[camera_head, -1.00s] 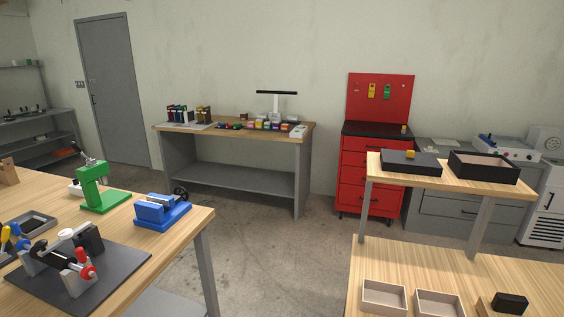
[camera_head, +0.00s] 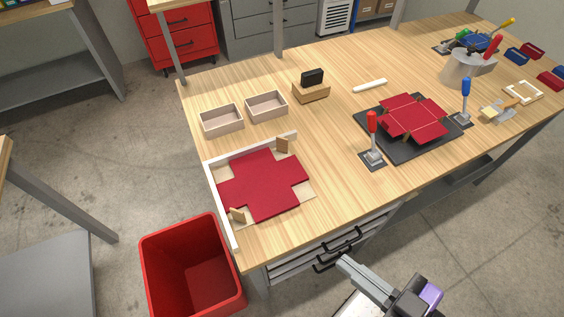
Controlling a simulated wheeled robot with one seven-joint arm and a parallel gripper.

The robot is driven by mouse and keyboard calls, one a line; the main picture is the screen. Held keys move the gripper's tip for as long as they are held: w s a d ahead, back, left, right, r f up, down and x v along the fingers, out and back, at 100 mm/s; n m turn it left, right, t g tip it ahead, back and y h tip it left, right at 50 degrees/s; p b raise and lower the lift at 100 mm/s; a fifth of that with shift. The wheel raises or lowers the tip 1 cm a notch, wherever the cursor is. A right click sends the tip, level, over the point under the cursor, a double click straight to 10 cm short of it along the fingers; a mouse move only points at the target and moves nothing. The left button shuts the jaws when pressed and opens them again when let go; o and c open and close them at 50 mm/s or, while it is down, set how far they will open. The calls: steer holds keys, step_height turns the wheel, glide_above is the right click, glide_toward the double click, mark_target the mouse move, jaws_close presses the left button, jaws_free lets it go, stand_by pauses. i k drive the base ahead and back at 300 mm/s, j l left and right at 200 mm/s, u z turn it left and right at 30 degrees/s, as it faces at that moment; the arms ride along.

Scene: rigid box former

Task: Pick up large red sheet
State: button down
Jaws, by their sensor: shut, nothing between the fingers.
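A large flat red cross-shaped sheet (camera_head: 262,184) lies near the left end of the wooden workbench, against a white corner fence (camera_head: 222,207). Small wooden blocks stand at two of its notches. A second, smaller-looking red sheet (camera_head: 412,118) with fold lines lies on a black plate (camera_head: 377,132) to the right, between a red-handled and a blue-handled lever. My gripper (camera_head: 344,262) is shut and empty at the bottom of the view, in front of the bench's drawers, apart from both sheets.
Two shallow open trays (camera_head: 221,120) and a wooden block with a black top (camera_head: 311,88) stand behind the large sheet. A red bin (camera_head: 192,267) stands on the floor left of the bench. Levers (camera_head: 373,146) rise beside the black plate.

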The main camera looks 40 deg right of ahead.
mark_target(404, 114)
steer(key=z, duration=1.35)
